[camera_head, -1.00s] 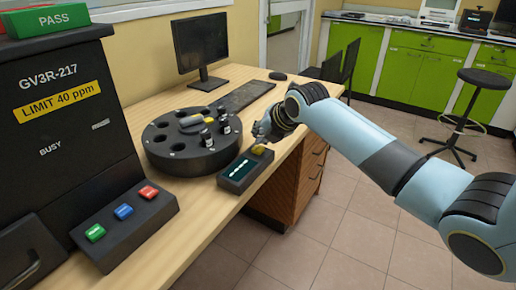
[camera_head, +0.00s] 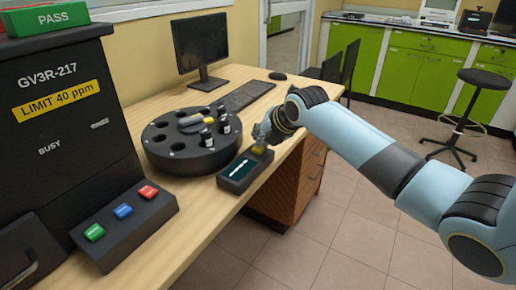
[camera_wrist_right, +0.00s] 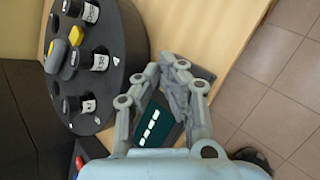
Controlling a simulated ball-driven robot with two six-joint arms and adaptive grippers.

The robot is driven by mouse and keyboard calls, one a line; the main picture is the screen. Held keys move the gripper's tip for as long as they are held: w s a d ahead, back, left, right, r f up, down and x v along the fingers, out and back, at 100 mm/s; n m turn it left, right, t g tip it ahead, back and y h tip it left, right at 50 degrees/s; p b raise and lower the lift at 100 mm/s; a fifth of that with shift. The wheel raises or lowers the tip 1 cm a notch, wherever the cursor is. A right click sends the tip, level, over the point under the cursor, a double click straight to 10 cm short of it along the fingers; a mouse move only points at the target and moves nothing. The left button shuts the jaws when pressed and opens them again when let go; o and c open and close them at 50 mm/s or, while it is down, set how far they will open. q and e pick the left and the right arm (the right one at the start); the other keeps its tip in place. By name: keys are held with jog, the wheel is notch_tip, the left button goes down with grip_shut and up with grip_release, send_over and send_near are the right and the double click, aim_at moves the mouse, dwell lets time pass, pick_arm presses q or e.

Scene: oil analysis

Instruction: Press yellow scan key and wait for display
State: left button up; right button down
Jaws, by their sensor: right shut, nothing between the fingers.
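A small dark handheld-size unit (camera_head: 229,183) lies on the wooden table near its right edge. Its dark teal display (camera_head: 239,169) carries white marks too small to read; the display also shows in the right wrist view (camera_wrist_right: 152,126). The yellow scan key (camera_head: 258,150) is at the unit's far right end. My right gripper (camera_head: 262,141) is shut and empty, pointing down at the key. Its tips are at or just above the key; I cannot tell whether they touch. In the right wrist view the fingers (camera_wrist_right: 174,72) hide the key. My left gripper is out of view.
A round black carousel (camera_head: 190,150) with several small vials stands left of the unit. A black analyser (camera_head: 60,130) with green, blue and red buttons (camera_head: 123,211) stands at the left. A keyboard (camera_head: 250,95) and monitor (camera_head: 200,45) are behind. Tiled floor lies right of the table.

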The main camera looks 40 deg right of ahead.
jog(key=shift+f+b, duration=0.3)
jog(key=shift+f, duration=0.2)
dwell(0.3)
dwell(0.4)
jog(key=shift+r+p, duration=0.9)
jog(key=shift+r, duration=0.05)
notch_tip(320, 180, up, 5)
jog(key=p, duration=0.4)
jog(key=shift+r+p, duration=0.1)
jog(key=shift+p, duration=0.25)
